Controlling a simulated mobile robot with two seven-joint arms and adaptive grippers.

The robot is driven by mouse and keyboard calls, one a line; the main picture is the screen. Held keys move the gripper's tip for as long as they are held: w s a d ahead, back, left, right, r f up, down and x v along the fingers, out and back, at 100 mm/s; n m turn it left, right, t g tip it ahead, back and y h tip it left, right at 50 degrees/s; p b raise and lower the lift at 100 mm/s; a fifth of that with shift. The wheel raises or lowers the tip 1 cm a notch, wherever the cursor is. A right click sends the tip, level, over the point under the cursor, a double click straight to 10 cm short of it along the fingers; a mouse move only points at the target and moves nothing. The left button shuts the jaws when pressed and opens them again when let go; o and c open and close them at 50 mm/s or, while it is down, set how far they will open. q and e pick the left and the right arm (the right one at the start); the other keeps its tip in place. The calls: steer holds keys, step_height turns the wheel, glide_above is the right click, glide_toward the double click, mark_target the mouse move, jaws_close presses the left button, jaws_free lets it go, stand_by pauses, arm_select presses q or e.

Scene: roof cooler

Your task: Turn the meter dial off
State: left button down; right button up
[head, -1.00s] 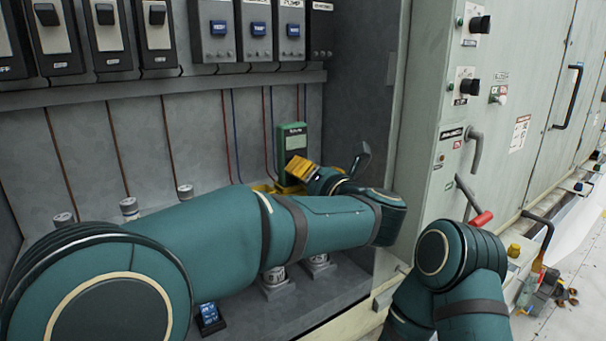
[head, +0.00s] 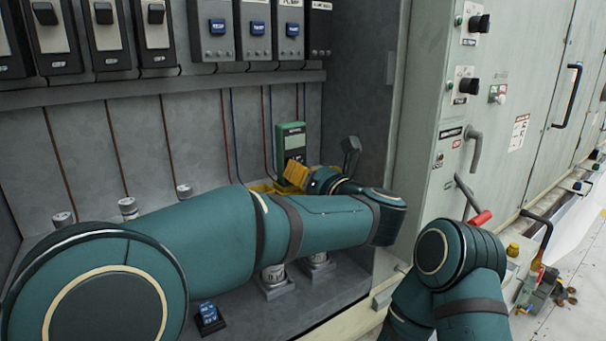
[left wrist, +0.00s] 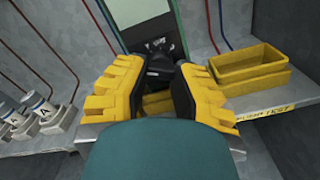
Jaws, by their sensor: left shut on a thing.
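The green meter (head: 292,138) stands upright against the back wall of the cabinet. It has a pale screen, and its lower part is hidden behind my left gripper (head: 297,175) in the head view. In the left wrist view the meter (left wrist: 152,22) is at the top, cut by the frame edge. The yellow fingers of my left gripper (left wrist: 160,76) are shut on the dark dial (left wrist: 158,72) at the meter's lower front. The dial's marks and pointer cannot be read. My right gripper is out of view; only part of that arm shows.
A yellow tray (left wrist: 278,75) sits on the ledge right of the meter. Red and blue wires run down the back wall. Switch boxes (head: 257,30) hang above. The cabinet's right wall (head: 360,90) is close to my left wrist. Handles stick out from the panel at right.

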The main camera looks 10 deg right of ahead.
mark_target(304, 123)
arm_select(q)
steer(key=c, duration=0.7)
jaws_free()
steer(key=shift+c, duration=0.2)
steer(key=shift+r, duration=0.1)
step_height(304, 123, up, 10)
steer(key=shift+f, duration=0.1)
